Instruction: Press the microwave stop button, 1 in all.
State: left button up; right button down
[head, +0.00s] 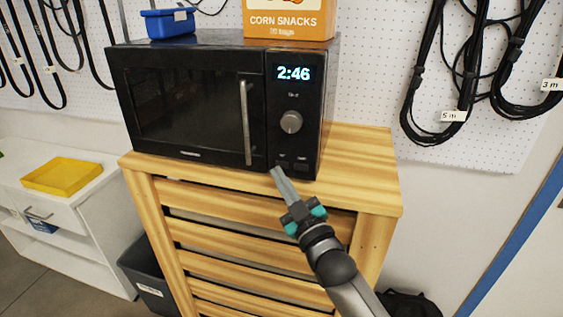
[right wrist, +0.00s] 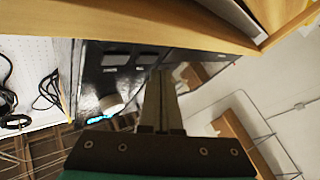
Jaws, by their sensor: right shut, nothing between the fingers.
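The black microwave (head: 190,105) stands on a slatted wooden cabinet, with its door shut and its display (head: 293,73) lit at 2:46. Below the round knob (head: 291,122) are small dark buttons (head: 284,158) low on the control panel; their labels are too small to read, so I cannot tell which is stop. My right gripper (head: 275,172) is shut and empty, its tips at the panel's lower left edge. In the right wrist view the fingers (right wrist: 160,80) point towards the panel beside the buttons (right wrist: 117,59); contact cannot be told. My left gripper is not in view.
The wooden cabinet top (head: 365,165) has free room right of the microwave. An orange snack box (head: 290,18) and a blue bin (head: 168,24) sit on the microwave. Black cables (head: 410,100) hang on the pegboard. A yellow tray (head: 62,176) lies on the white unit at left.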

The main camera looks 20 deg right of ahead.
jog(key=s+a+p, duration=0.1)
jog(key=s, duration=0.1)
jog(key=s+a+p, duration=0.1)
jog(key=s+a, duration=0.1)
jog(key=shift+s, duration=0.1)
dwell(0.5)
jog(key=shift+d, duration=0.1)
dwell(0.5)
